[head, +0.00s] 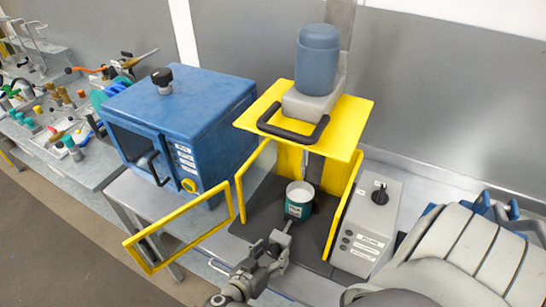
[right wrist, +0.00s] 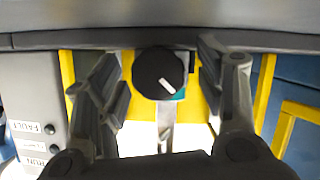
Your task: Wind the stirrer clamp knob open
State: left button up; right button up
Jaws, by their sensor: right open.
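The clamp knob (right wrist: 157,72) is round and black with a white mark, and it shows in the right wrist view between my right gripper's two fingers. Gaps show on both sides of it, so the fingers do not touch it. My right gripper (right wrist: 168,78) is open around the knob. In the head view the right gripper (head: 278,242) is in front of the yellow-framed stirrer stand (head: 350,116), beside a pale bar (head: 287,227); the knob is not clear there. A teal and white cup (head: 299,200) stands on the dark base. My left gripper is not in view.
A grey control box (head: 366,228) with a black dial stands right of the stand. The yellow door frame (head: 182,228) hangs open at the left. A blue oven-like box (head: 178,120) stands behind it. A blue motor (head: 318,55) tops the stand.

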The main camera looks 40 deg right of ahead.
jog(key=shift+s+a, duration=0.15)
jog(key=shift+r, duration=0.1)
jog(key=shift+c, duration=1.3)
jog(key=c, duration=0.7)
jog(key=shift+n+b, duration=0.3)
jog(key=shift+n, duration=0.1)
jog(key=shift+c, duration=0.4)
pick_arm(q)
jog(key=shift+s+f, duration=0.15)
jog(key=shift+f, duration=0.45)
pick_arm(e)
jog(key=shift+n+g+h, duration=0.3)
jog(key=shift+n+g, duration=0.3)
